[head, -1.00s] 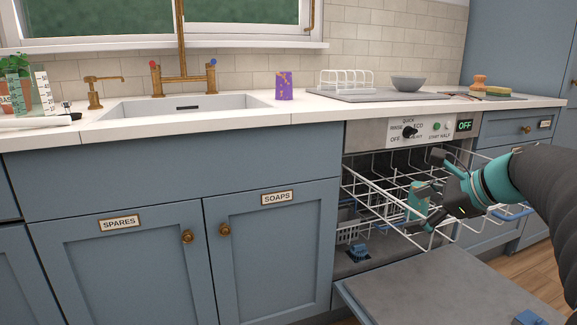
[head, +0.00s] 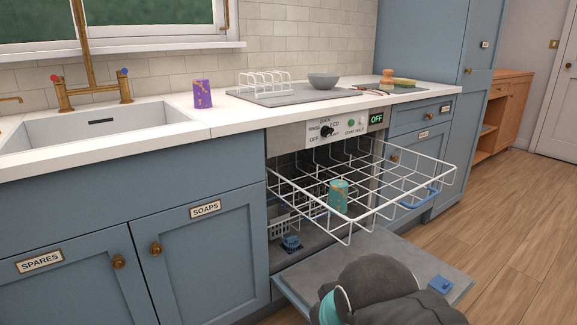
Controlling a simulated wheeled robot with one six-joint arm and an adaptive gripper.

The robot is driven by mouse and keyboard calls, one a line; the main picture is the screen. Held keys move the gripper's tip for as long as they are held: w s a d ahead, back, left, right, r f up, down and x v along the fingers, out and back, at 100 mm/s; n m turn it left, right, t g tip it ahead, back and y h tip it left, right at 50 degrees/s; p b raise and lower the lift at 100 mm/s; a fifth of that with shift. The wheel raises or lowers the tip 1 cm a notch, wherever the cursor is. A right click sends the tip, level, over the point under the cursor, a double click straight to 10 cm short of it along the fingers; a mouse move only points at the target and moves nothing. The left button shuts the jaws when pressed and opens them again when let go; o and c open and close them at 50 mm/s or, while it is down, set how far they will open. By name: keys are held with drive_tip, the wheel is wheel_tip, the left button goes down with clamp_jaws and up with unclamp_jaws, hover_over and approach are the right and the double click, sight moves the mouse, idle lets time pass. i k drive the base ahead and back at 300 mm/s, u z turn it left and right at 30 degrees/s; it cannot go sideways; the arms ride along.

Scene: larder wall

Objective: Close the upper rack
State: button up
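The upper rack (head: 310,195) is a white wire basket, pulled well out of the dishwasher above the lowered door (head: 415,262). A blue handle (head: 418,198) is on its front side. A teal tumbler with orange marks (head: 337,196) appears upright inside the rack, behind some wires. My arm shows low in the head view, in front of the door. The fingers of my gripper are out of sight, so its state is not shown.
The control panel (head: 338,128) reads OFF. A blue basket piece (head: 290,243) sits inside below the rack, and a small blue part (head: 440,284) is on the door. A purple tumbler (head: 202,94) and a grey bowl (head: 323,81) are on the counter. Wooden floor at right is clear.

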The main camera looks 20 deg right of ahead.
sight(436, 193)
drive_tip(key=z, duration=0.05)
drive_tip(key=k, duration=1.1)
drive_tip(key=u, duration=0.6)
drive_tip(key=i, duration=0.8)
drive_tip(key=z, duration=0.65)
